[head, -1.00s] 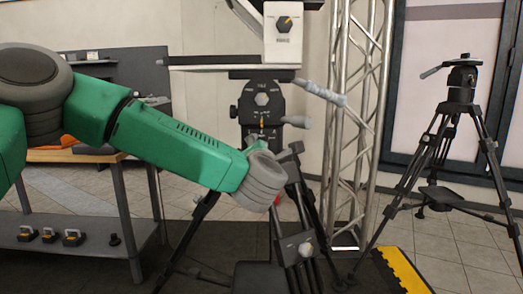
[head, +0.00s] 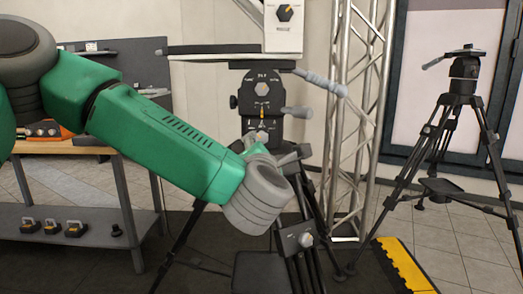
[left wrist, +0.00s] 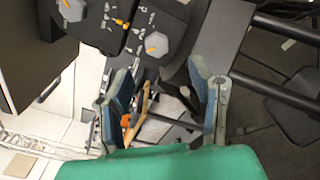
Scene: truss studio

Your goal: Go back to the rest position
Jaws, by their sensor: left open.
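My left arm comes in from the left in the head view. Its grey wrist end (head: 258,195) is in front of the camera tripod (head: 262,90), and its fingers are mostly hidden there. In the left wrist view my left gripper (left wrist: 162,88) shows two blue-grey fingers spread apart. Nothing is held between them. The tripod head (left wrist: 150,35) with its grey knobs is beyond the fingertips. I cannot tell the exact gap between the gripper and the tripod. My right gripper is in neither view.
A workbench (head: 70,215) with tools on its lower shelf stands at the left. A metal truss (head: 352,120) rises behind the tripod. A second tripod (head: 462,90) stands at the right. A black and yellow ramp edge (head: 405,265) lies on the floor.

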